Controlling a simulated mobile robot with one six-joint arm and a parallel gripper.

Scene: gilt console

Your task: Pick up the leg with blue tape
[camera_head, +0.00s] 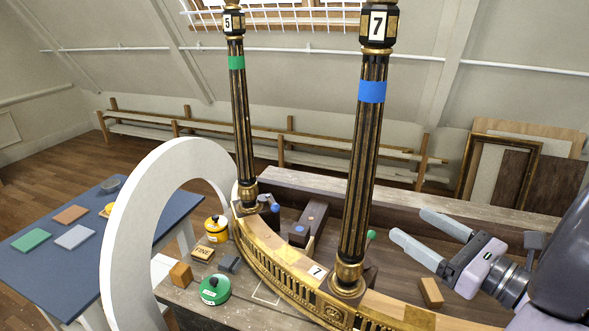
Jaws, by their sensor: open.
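The leg with blue tape (361,165) stands upright on the curved gilt console frame (286,268). It is black and gold, with a blue band near its top and a "7" label above that. A second leg with green tape (241,125), labelled "5", stands upright farther left on the same frame. My gripper (413,229) is at the right, its two grey fingers apart and pointing left toward the blue-taped leg. The fingers are empty and appear apart from the leg.
A wooden bench (455,207) bears the frame. A white arch (130,217) stands at the left, before a blue table (52,246) with coloured blocks. A green-lidded tin (215,289), a yellow tin (216,228) and wooden blocks lie near the frame. A small block (431,292) sits below my gripper.

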